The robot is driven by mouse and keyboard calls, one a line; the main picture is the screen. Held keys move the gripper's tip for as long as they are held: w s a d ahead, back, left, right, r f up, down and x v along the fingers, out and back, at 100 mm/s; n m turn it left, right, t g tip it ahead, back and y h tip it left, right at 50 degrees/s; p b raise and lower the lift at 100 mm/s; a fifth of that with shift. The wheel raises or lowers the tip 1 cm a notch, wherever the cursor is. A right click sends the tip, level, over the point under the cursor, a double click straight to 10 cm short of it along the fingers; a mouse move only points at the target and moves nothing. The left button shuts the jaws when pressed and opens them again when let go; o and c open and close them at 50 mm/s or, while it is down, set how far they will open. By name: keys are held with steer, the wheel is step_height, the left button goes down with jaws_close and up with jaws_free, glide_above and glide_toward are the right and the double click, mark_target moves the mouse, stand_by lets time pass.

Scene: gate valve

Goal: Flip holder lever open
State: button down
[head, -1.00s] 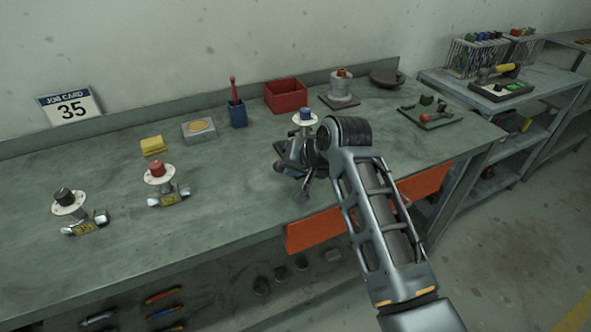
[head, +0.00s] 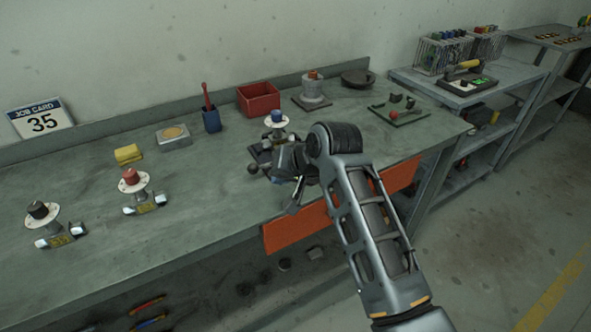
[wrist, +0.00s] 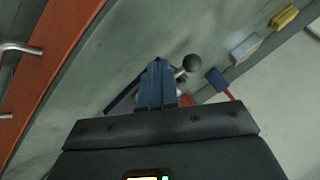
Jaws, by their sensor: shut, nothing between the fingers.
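My gripper (wrist: 159,66) shows in the wrist view as two blue fingers shut together, with nothing between them. A dark ball knob (wrist: 191,63) on a short pale stem, seemingly the holder lever, stands just right of the fingertips. I cannot tell whether they touch. In the head view a dark ball (head: 253,168) shows at the left of my gripper, beside the dark holder base (head: 260,153). A blue-capped valve with a white dial (head: 276,120) stands behind my gripper. My wrist hides much of the holder, and the fingertips are not clear there.
A red-capped valve (head: 133,181) and a black-capped valve (head: 40,214) stand to the left. A blue cup (head: 211,121), a red bin (head: 259,100) and a grey flanged part (head: 311,93) are behind. An orange drawer front (head: 285,231) is below the bench edge.

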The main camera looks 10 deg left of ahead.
steer(key=s+v, duration=0.1)
steer(key=v, duration=0.7)
steer(key=shift+a, duration=0.4)
steer(key=shift+f, duration=0.1)
